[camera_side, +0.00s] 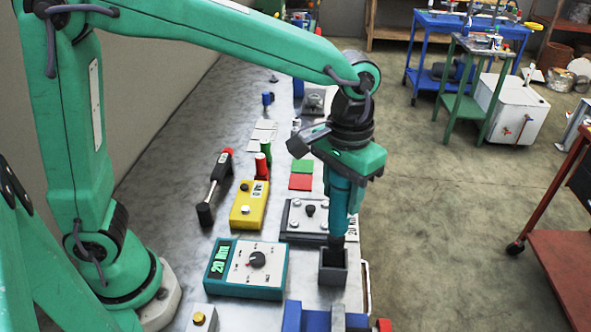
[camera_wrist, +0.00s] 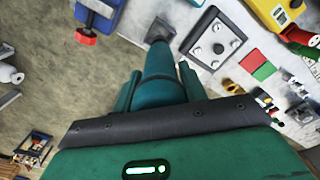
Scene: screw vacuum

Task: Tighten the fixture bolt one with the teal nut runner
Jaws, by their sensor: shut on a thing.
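My gripper (camera_side: 345,170) points down and is shut on the teal nut runner (camera_side: 340,205), which hangs nearly upright. Its dark lower end is at the mouth of a grey square holder (camera_side: 333,275); I cannot tell whether it is inside or just above. In the wrist view the teal nut runner (camera_wrist: 163,75) sits between my gripper's fingers (camera_wrist: 157,90), and its tip meets the grey holder (camera_wrist: 160,29). The fixture plate (camera_side: 295,232) lies just behind the holder, with pale bolts at its corners and a dark knob in the middle. It also shows in the wrist view (camera_wrist: 213,55).
A teal control box (camera_side: 225,270) reading 20 Nm stands left of the holder. A yellow box (camera_side: 240,215) and a black torque wrench (camera_side: 213,190) lie further left. Red (camera_side: 300,182) and green (camera_side: 302,166) squares lie behind the plate. A blue vise (camera_side: 310,319) is in front.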

